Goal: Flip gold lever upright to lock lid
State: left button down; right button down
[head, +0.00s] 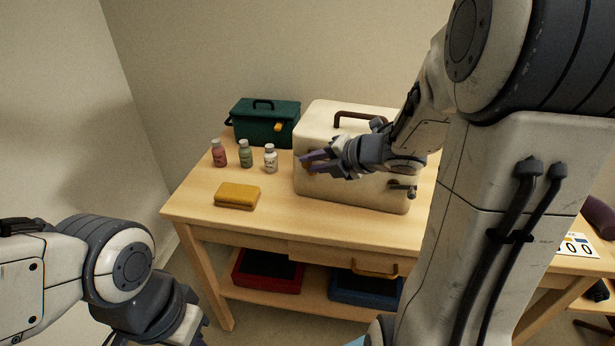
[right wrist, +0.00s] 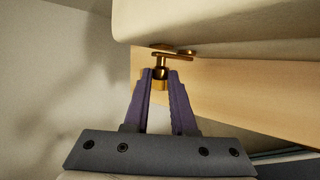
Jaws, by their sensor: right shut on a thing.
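A cream case (head: 330,192) with rounded corners and a brown top handle stands on the wooden table, its lid down. My right gripper (head: 306,161) is at the left part of the case's front. In the right wrist view my right gripper (right wrist: 160,74) is shut on the gold lever (right wrist: 161,82), whose knob is between the purple fingertips. The lever's gold bar joins it to the cream case (right wrist: 220,22). In the head view the gripper largely hides this lever. A second metal latch (head: 402,187) shows at the case's front right.
On the wooden table (head: 270,222), a green box (head: 262,125) stands behind several small bottles (head: 246,155). A yellow block (head: 237,196) lies near the front left. Red (head: 267,286) and blue (head: 350,292) trays sit on the lower shelf. The table's front middle is clear.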

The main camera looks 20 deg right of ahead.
pick_arm(q)
jog(key=shift+f+b, duration=1)
jog(key=shift+f, duration=0.4)
pick_arm(e)
jog(key=shift+s+d+f+t+y, duration=0.3)
jog(key=shift+t+y, duration=0.2)
jog(key=shift+t, duration=0.1)
jog(key=shift+r+m, duration=0.1)
jog(key=shift+m, duration=0.2)
jog(key=c, duration=0.7)
grip_release()
jog(key=shift+c, duration=0.2)
pick_arm(q)
notch_tip(320, 180, up, 3)
jog(key=p, duration=0.2)
jog(key=shift+f+p, duration=0.15)
jog(key=shift+p, duration=0.2)
pick_arm(e)
jog(key=v, duration=1)
jog(key=shift+s, duration=0.2)
jog(key=shift+d+r, duration=0.1)
